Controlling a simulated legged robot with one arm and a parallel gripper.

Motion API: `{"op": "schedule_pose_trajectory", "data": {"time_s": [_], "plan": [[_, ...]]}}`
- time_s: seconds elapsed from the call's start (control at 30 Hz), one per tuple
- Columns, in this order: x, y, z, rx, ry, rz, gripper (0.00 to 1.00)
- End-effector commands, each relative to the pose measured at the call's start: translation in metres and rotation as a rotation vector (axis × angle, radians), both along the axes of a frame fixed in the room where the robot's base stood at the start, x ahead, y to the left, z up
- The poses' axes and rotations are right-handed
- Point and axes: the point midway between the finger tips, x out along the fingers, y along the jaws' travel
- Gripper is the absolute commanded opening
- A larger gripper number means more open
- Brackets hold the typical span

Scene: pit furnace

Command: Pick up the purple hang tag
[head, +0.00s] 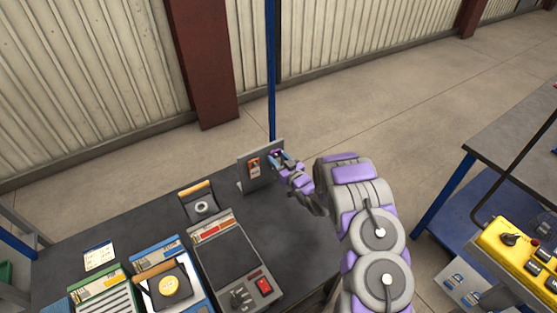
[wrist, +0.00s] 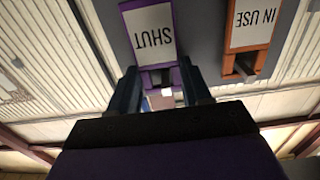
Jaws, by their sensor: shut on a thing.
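The purple hang tag (wrist: 179,42) has a white label reading "SHUT", upside down in the wrist view. Its narrow end lies between the two dark fingers of my gripper (wrist: 162,84), which is shut on it. The tag is still against the grey upright board (wrist: 205,57). In the head view my gripper (head: 283,160) is at the right part of this board (head: 246,182), and it mostly hides the purple tag there. An orange tag (wrist: 250,25) reading "IN USE" hangs beside it, to the right in the wrist view; it also shows in the head view (head: 254,168).
The board stands at the back edge of a dark table (head: 120,215). A blue post (head: 271,75) rises behind the board. A yellow control box (head: 520,255) is at right.

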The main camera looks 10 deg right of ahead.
Motion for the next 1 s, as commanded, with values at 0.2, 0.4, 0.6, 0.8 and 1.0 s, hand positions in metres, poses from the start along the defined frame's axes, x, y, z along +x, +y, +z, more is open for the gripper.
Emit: {"op": "schedule_pose_trajectory", "data": {"time_s": [0.2, 0.4, 0.6, 0.8, 1.0], "plan": [[-0.005, -0.003, 0.015, 0.000, 0.000, -0.001, 0.19], [-0.036, -0.018, 0.014, 0.003, 0.004, -0.002, 0.19], [-0.085, -0.038, 0.013, 0.003, 0.007, -0.003, 0.19], [-0.130, -0.055, 0.013, 0.001, 0.005, -0.001, 0.19], [-0.156, -0.065, 0.012, 0.000, 0.004, -0.001, 0.19]]}}
